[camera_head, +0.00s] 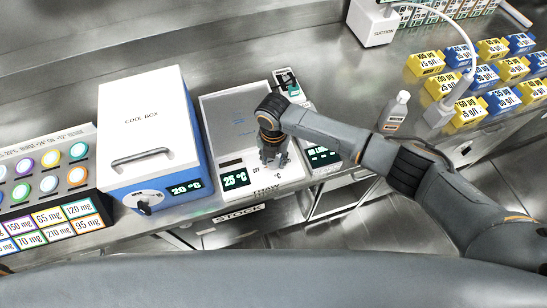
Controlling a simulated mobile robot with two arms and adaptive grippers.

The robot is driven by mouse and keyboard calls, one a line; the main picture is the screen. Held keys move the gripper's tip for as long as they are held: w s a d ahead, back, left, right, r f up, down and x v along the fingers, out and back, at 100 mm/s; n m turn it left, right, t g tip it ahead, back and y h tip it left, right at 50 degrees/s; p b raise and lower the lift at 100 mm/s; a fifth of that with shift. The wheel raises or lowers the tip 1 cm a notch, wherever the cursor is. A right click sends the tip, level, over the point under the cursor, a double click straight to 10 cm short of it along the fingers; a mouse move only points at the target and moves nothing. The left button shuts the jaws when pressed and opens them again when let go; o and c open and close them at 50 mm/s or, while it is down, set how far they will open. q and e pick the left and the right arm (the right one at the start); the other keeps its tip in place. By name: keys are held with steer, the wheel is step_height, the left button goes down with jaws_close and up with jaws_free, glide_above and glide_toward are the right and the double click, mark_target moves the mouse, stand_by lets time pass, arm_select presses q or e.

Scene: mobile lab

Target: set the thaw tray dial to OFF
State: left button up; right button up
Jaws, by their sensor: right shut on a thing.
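The thaw tray (229,108) is a pale, flat device on the steel counter, right of the cool box. Its front panel has a green display (235,180) reading 25 °C and small print beside it, some of it hard to read. My right gripper (274,164) reaches down from above onto the right part of this panel. It is shut on the thaw tray dial, which the fingers and wrist hide. I cannot read the dial's pointer position. My left gripper is not in view.
A cool box (145,118) with a handle and knob stands close on the left. A device with a green display (323,156) sits just right of my gripper. A white bottle (394,112) and yellow and blue boxes (426,63) stand farther right.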

mark_target(273, 160)
steer(key=shift+w, duration=0.1)
steer(key=o, duration=1.2)
step_height(273, 160, up, 12)
steer(key=shift+r, duration=0.1)
